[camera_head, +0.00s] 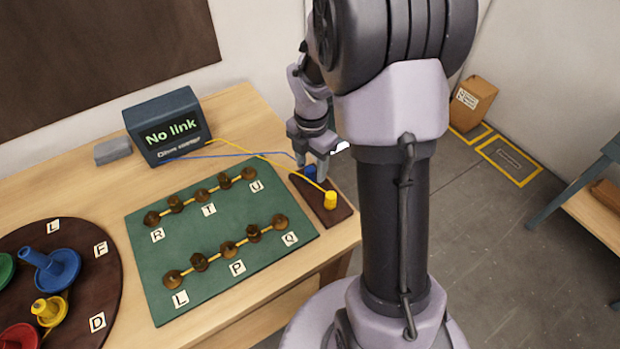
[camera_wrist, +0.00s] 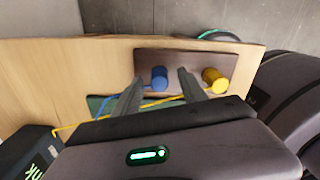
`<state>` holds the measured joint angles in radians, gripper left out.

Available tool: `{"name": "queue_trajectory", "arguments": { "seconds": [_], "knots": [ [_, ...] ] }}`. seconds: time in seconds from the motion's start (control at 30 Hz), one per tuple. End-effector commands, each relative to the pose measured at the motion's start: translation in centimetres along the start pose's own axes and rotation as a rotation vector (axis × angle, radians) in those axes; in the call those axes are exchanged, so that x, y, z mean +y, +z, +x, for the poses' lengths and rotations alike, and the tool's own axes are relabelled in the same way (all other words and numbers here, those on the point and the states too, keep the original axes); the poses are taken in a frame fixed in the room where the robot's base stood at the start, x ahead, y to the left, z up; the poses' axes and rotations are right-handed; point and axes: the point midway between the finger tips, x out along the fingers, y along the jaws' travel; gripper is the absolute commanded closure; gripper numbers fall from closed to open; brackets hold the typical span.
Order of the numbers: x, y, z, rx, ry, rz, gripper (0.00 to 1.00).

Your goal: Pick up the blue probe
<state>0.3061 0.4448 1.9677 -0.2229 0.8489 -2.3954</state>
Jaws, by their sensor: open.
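The blue probe (camera_head: 310,173) stands on a dark brown block (camera_head: 340,212) at the right end of the table. In the wrist view the blue probe (camera_wrist: 159,77) shows between my two fingers, which do not appear to touch it. My gripper (camera_head: 318,166) is open, pointing down over the probe; its fingers also show in the wrist view (camera_wrist: 158,82). The yellow probe (camera_head: 330,200) stands on the same block, nearer the front, and lies outside my right finger in the wrist view (camera_wrist: 214,80).
A blue and a yellow cable run to a meter (camera_head: 166,127) reading "No link". A green board (camera_head: 220,240) with several brass posts lies beside the block. A round dark tray (camera_head: 105,250) with coloured spools is at left. The table edge is close to the block.

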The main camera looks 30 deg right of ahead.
Motion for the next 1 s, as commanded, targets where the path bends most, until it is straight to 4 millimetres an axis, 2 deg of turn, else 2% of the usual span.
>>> {"name": "queue_trajectory", "arguments": {
  "seconds": [0.03,0.07,0.27,0.53,0.83,0.93,1.0],
  "knots": [
    [0.0,-0.1,1.6,0.001,-0.001,0.0,0.51],
    [0.0,-0.1,2.0,0.001,-0.001,0.0,0.51],
    [0.0,-0.1,1.9,0.0,0.001,0.001,0.51],
    [0.0,-0.1,1.8,0.0,0.0,0.001,1.0],
    [0.0,-0.1,1.4,0.0,0.001,0.001,1.0],
    [0.0,0.0,-0.9,-0.002,0.002,0.0,1.0],
    [0.1,0.0,-3.0,-0.002,0.004,0.001,1.0]
  ]
}}
